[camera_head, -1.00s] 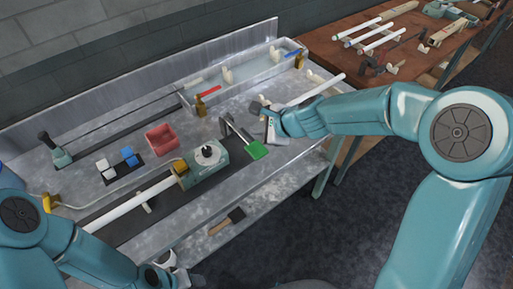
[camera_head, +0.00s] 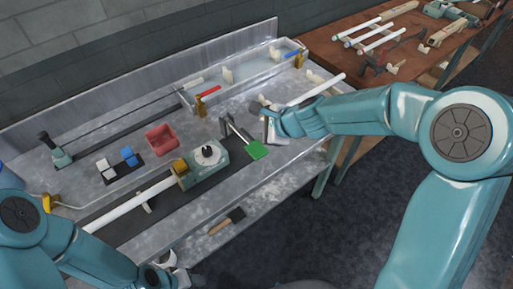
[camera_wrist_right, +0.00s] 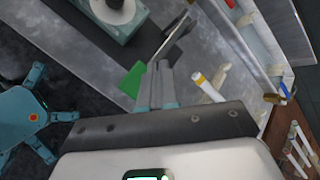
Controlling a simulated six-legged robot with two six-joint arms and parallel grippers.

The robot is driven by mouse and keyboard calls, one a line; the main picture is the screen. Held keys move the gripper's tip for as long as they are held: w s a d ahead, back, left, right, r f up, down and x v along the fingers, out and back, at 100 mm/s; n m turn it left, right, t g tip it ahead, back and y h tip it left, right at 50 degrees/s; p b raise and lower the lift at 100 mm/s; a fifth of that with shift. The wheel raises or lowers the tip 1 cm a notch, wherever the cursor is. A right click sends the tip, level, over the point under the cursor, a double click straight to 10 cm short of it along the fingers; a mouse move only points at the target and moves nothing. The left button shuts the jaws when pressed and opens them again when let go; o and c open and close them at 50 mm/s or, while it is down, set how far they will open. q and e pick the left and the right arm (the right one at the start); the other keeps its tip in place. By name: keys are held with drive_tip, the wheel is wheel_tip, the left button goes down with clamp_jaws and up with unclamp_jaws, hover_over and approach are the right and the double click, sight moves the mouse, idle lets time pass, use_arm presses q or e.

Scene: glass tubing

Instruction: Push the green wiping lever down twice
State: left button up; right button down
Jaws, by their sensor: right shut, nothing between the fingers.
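The green lever pad (camera_head: 257,150) sits at the end of a thin pale bar, beside the green-grey device (camera_head: 205,163) on the bench. The bar slopes down from a dark grey bracket (camera_head: 229,129). My right gripper (camera_head: 262,108) is above the bench, up and to the right of the pad, apart from it in the head view. In the right wrist view, its fingers (camera_wrist_right: 158,72) are shut and empty. The green pad (camera_wrist_right: 133,79) shows just left of the fingertips there; contact is unclear. My left gripper (camera_head: 168,262) is partly hidden at the bottom edge, its jaws unclear.
A long white tube (camera_head: 130,205) runs into the device's left side. A red bin (camera_head: 161,137), a blue-and-white block set (camera_head: 128,157) and a brush (camera_head: 228,220) lie on the bench. A trough (camera_head: 245,75) with red and blue valve handles runs along the back.

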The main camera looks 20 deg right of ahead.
sight(259, 150)
idle(0.5)
wheel_tip(259, 150, up, 4)
drive_tip(key=shift+f+p, duration=0.1)
drive_tip(key=shift+p, duration=0.5)
drive_tip(key=shift+f, duration=0.15)
wheel_tip(259, 150, down, 9)
drive_tip(key=b, duration=0.9)
drive_tip(key=shift+r, duration=0.2)
